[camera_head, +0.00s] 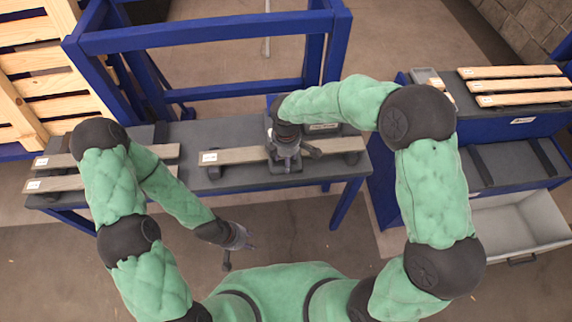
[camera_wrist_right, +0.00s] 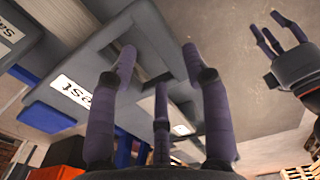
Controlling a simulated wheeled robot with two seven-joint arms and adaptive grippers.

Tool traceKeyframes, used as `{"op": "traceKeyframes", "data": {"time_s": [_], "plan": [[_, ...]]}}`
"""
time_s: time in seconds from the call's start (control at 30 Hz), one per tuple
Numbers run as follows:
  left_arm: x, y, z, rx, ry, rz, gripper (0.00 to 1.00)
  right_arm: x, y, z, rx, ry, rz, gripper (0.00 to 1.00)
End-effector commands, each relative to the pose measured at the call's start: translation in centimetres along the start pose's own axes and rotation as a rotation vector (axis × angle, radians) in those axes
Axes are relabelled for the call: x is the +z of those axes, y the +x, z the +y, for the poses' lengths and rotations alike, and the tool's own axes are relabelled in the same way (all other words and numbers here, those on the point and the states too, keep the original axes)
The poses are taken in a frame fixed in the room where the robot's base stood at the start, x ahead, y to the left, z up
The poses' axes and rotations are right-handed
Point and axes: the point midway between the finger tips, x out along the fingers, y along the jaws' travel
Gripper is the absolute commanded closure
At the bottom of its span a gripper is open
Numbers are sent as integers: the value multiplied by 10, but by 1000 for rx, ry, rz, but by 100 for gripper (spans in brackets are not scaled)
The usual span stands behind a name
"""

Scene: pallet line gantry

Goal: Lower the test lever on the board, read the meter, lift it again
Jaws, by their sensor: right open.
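The test board is mostly hidden in the head view by my right gripper (camera_head: 287,155), which is over the middle of the dark table. In the right wrist view, a grey panel (camera_wrist_right: 98,58) with a white label (camera_wrist_right: 72,92), partly reading "est", fills the space beyond the fingers. My right gripper (camera_wrist_right: 158,65) is open, its fingers spread before the panel with nothing between them. I cannot make out the lever for certain or read a meter. My left gripper (camera_head: 241,242) hangs in front of the table, apart from it; in the wrist view (camera_wrist_right: 272,30) its fingers look spread and empty.
Planks (camera_head: 240,155) lie along the dark table (camera_head: 205,128). A blue frame (camera_head: 200,35) stands behind it. Pallets (camera_head: 35,75) are at the left. At the right are a blue bench with slats (camera_head: 515,84) and a pale open drawer (camera_head: 518,220). Floor shows in front.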

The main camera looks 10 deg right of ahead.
Motion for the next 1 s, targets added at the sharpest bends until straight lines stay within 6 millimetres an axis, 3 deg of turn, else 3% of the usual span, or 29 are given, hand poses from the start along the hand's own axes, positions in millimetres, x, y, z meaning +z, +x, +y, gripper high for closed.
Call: {"op": "traceKeyframes", "data": {"time_s": [0.2,0.6,0.8,1.0], "plan": [[0,6,-2,0,0,0,60,0,26,0,-2,2,0,52],[0,7,-2,0,0,0,60,0,32,0,-1,1,0,52],[0,7,-2,0,0,0,60,0,32,0,-1,1,0,100],[0,5,-2,0,0,0,60,0,31,0,-4,2,0,100]]}}
